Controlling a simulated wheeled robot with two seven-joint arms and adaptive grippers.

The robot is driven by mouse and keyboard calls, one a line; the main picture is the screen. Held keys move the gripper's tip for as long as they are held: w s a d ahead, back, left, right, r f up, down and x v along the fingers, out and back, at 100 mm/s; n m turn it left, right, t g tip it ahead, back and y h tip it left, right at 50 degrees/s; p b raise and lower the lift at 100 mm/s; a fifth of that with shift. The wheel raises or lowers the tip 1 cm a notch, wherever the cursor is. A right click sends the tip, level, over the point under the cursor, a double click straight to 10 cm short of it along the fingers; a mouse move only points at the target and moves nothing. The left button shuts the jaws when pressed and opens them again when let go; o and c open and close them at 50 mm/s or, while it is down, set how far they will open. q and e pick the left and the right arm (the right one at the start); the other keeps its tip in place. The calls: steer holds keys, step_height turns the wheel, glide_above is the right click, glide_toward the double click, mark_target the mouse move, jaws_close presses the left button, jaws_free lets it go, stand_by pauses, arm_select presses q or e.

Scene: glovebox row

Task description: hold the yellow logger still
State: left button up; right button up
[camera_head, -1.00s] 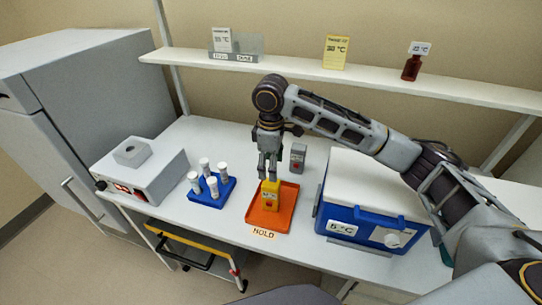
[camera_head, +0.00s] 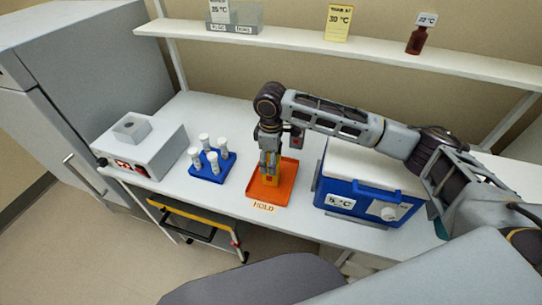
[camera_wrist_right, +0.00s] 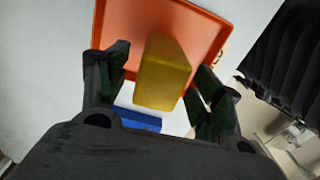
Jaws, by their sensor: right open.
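The yellow logger (camera_head: 271,182) stands on the orange tray (camera_head: 260,196), above a label reading HOLD (camera_head: 263,208). My right gripper (camera_head: 270,171) has come down over it from above, and its fingers hide most of the logger in the head view. In the right wrist view the logger (camera_wrist_right: 162,72) lies between the two open fingers, with a gap showing on each side. The orange tray (camera_wrist_right: 125,32) is behind it there. My left gripper is not in view.
A blue rack (camera_head: 212,168) with several white-capped tubes stands left of the tray. A blue cooler (camera_head: 350,196) stands close on the right. A white box instrument (camera_head: 150,155) is at the far left.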

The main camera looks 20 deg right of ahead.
steer(key=c, duration=1.2)
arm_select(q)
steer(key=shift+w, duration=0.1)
arm_select(e)
steer(key=shift+o, duration=0.2)
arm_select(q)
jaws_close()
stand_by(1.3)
